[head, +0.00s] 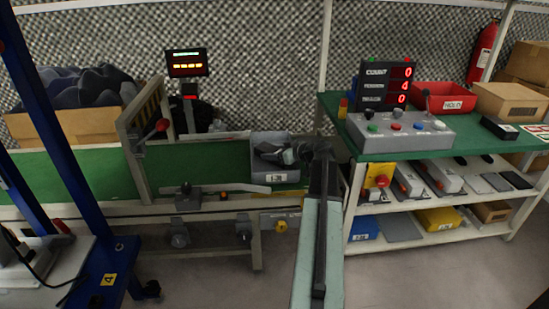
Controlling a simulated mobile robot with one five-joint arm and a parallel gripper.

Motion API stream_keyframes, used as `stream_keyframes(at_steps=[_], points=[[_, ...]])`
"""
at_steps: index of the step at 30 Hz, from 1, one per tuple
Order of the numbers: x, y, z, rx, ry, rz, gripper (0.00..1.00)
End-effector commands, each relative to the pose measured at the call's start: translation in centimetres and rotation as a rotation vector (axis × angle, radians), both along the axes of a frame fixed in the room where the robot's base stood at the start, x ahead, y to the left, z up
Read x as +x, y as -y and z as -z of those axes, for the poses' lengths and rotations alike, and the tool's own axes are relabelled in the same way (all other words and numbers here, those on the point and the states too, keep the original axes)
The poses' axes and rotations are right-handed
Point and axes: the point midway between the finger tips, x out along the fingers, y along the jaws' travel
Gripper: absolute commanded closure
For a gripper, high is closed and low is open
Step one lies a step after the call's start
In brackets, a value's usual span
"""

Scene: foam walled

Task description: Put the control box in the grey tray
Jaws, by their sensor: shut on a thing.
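The grey tray (288,176), an open bin with a white label on its front, stands on the green conveyor left of my arm. My gripper (286,154) reaches leftward over the tray's right side, its jaws shut. A small dark grey thing, which looks like the control box (267,148), is at the jaws within the tray's outline. My gripper and the tray's walls hide part of it. I cannot tell whether it touches the tray's bottom.
The green-topped bench (375,149) on the right carries a button panel (400,138), a counter display, a red bin (443,101) and a cardboard box (510,101). A metal gate frame (133,160) stands over the conveyor to the left. Blue posts (62,135) stand farther left.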

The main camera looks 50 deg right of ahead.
Motion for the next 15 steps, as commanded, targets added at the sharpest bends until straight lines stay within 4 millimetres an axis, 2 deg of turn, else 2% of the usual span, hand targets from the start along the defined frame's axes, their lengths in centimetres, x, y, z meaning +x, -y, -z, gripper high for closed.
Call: stream_keyframes(at_steps=[4,15], points=[[0.0,0.0,-0.3,0.001,0.001,0.000,0.98],[-0.1,0.1,1.0,0.001,0.001,0.001,0.98]])
